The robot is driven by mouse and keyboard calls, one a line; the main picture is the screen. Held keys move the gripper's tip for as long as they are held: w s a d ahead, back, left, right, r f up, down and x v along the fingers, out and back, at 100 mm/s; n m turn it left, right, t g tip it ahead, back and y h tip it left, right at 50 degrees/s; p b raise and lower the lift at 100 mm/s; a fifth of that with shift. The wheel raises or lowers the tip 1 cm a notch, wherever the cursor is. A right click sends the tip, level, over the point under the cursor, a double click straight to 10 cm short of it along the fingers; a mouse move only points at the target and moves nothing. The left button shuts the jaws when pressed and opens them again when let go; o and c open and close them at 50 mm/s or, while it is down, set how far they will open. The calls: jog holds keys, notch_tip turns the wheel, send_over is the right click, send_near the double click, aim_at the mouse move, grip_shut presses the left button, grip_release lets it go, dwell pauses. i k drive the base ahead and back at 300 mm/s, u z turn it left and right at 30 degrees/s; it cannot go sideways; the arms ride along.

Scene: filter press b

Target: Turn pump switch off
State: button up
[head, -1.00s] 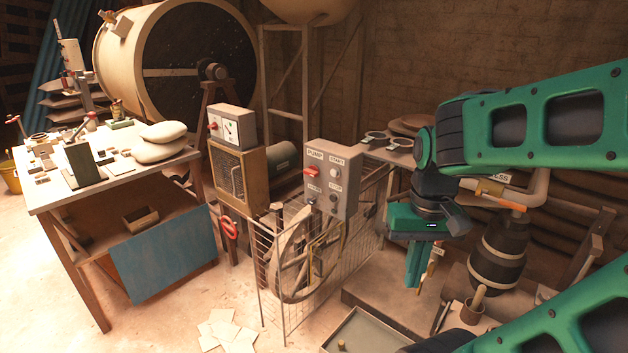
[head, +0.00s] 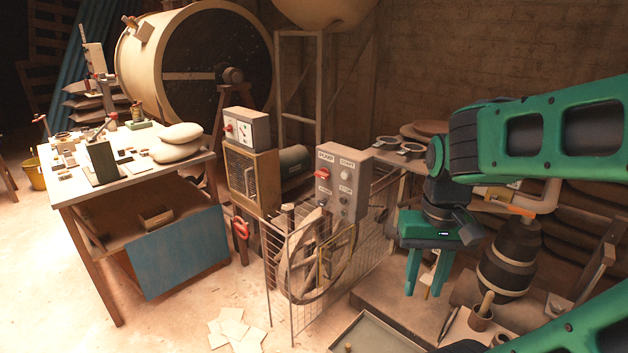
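The grey control box (head: 343,200) stands on a post at the middle of the head view, with the labels PUMP, START and STOP on its face. A red switch handle (head: 322,173) sits under the PUMP label and lies roughly sideways. Its exact setting is too small to read. My gripper (head: 428,290) hangs to the right of the box, pointing down. Its two fingers are apart with nothing held between them. It is clear of the box and lower than the red switch in the picture.
A wire mesh guard (head: 300,275) surrounds a large wheel below the box. A metered box (head: 246,128) with another red knob stands to its left. A workbench (head: 95,192) is at far left. A dark barrel (head: 508,258) and shallow tray (head: 375,335) are near my gripper.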

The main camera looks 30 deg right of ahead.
aim_at(324, 174)
jog(key=k, duration=1.6)
jog(key=z, duration=0.35)
jog(key=i, duration=1.85)
jog(key=u, duration=1.25)
jog(key=i, duration=0.5)
jog(key=z, duration=0.1)
